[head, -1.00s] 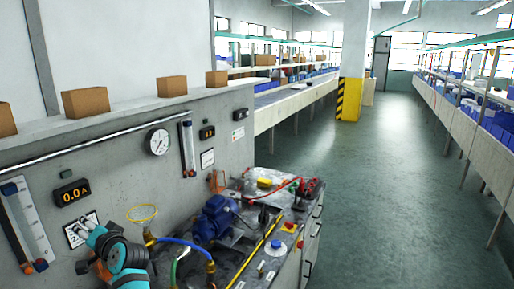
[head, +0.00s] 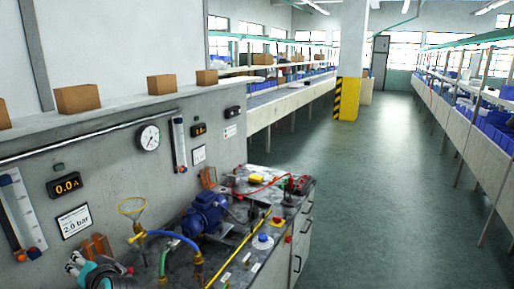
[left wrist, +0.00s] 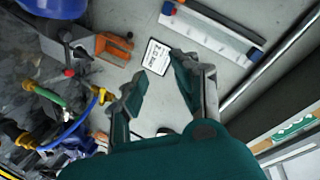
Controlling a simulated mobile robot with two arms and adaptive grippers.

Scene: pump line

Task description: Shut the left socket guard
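An orange guard (head: 97,246) sits low on the grey wall at the left, below the "2.0 bar" sign, partly hidden by my left gripper. In the left wrist view an orange guard (left wrist: 114,46) stands out from the wall beside a grey box. I cannot tell how far open it is. A second orange guard (head: 208,177) is on the wall farther right. My left gripper (head: 74,264) is just below and left of the nearer guard. In the left wrist view its fingers (left wrist: 158,82) are apart and empty, with the guard beyond them to the upper left. My right gripper is out of view.
The bench below holds a blue pump motor (head: 206,214), a blue hose (head: 175,237), a yellow ring on a stem (head: 132,206) and a red-handled part (head: 298,185). A flow tube (head: 22,214) and a pressure gauge (head: 148,137) are on the wall. The aisle floor (head: 370,200) is clear.

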